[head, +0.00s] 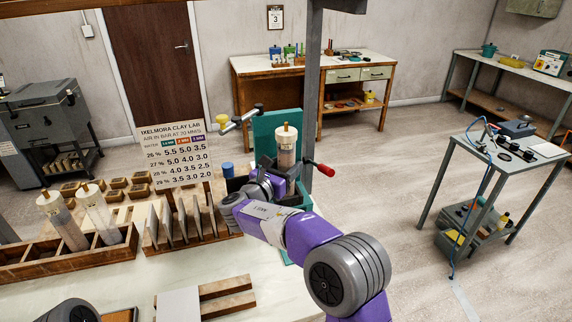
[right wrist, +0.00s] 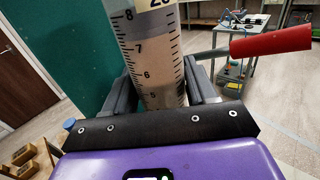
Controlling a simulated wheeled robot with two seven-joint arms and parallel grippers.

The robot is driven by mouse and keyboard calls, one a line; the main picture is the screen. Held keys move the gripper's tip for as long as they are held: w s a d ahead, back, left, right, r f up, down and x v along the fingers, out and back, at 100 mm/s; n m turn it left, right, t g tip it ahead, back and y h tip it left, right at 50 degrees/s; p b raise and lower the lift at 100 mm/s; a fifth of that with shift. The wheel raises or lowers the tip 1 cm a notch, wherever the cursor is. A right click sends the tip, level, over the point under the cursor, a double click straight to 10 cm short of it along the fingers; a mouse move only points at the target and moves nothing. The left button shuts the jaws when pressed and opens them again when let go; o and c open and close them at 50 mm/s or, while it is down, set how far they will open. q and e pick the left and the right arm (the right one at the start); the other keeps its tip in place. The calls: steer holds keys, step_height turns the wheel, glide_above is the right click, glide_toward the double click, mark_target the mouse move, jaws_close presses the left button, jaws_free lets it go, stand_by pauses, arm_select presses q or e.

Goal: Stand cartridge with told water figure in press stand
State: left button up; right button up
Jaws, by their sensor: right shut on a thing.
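My right gripper (head: 272,182) is shut on a clear cartridge (head: 286,150) with a tan cap, held about upright in front of the teal back plate of the press stand (head: 265,130). In the right wrist view the cartridge (right wrist: 150,50) sits between both fingers. Two more cartridges, one (head: 62,220) and another (head: 98,212), lean in a wooden rack (head: 120,252). My left gripper is out of view.
A sign (head: 178,153) with water percentages and air figures stands behind a slotted rack (head: 195,233) of slabs. The press stand's red handle (head: 324,170) sticks out right. A grey post (head: 318,100) rises behind it. Wooden bars (head: 225,297) lie at the front.

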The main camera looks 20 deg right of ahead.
stand_by(0.6)
steer(key=o, duration=1.5)
steer(key=shift+c, duration=0.2)
steer(key=shift+o, duration=0.5)
steer(key=shift+f, duration=0.15)
steer(key=shift+p+v, duration=0.5)
steer(key=shift+v, duration=3.3)
